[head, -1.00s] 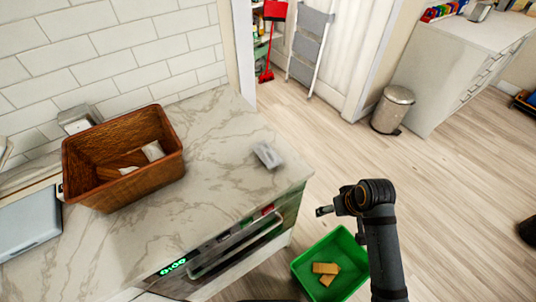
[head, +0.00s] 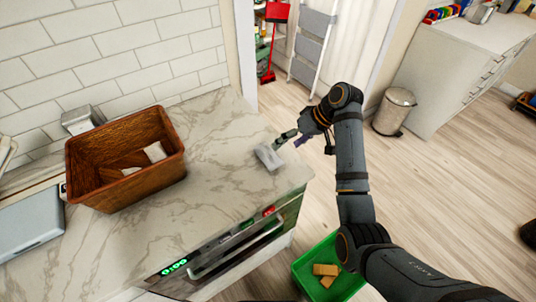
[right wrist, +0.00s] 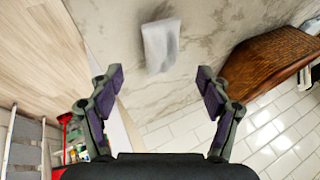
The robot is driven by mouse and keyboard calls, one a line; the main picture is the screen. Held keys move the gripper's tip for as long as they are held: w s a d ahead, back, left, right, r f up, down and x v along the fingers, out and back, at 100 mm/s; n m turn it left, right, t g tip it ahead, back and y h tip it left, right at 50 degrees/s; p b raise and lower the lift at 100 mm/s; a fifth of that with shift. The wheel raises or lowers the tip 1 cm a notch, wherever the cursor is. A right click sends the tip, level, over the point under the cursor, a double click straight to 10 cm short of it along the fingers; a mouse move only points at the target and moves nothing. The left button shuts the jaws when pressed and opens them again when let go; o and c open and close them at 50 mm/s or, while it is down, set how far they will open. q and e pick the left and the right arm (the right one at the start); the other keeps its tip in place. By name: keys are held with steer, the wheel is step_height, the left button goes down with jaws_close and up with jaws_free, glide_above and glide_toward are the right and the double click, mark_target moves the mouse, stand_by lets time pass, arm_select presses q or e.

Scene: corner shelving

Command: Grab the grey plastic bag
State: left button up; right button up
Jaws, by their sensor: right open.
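The grey plastic bag (head: 268,156) lies on the marble counter (head: 215,170) near its right edge. In the right wrist view the bag (right wrist: 161,44) is pale grey and lies beyond the fingertips, roughly midway between them. My right gripper (head: 288,142) is at the counter's right edge, just up and to the right of the bag in the head view. In the right wrist view its fingers (right wrist: 160,82) are spread wide with nothing between them. My left gripper is not in view.
A brown wicker basket (head: 120,185) with items inside stands on the counter to the left. A green crate (head: 305,270) with blocks in it is on the floor below the counter's right side. An oven (head: 230,250) is under the counter edge. A metal bin (head: 396,110) stands farther right.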

mark_target(275, 155)
steer(key=shift+x, duration=1.15)
steer(key=shift+a+f, duration=0.1)
steer(key=shift+a, duration=0.05)
steer(key=p+x, duration=0.2)
steer(key=x, duration=0.2)
steer(key=shift+s, duration=0.2)
steer(key=shift+a+f, duration=0.25)
steer(key=shift+f, duration=0.1)
steer(key=c, duration=1)
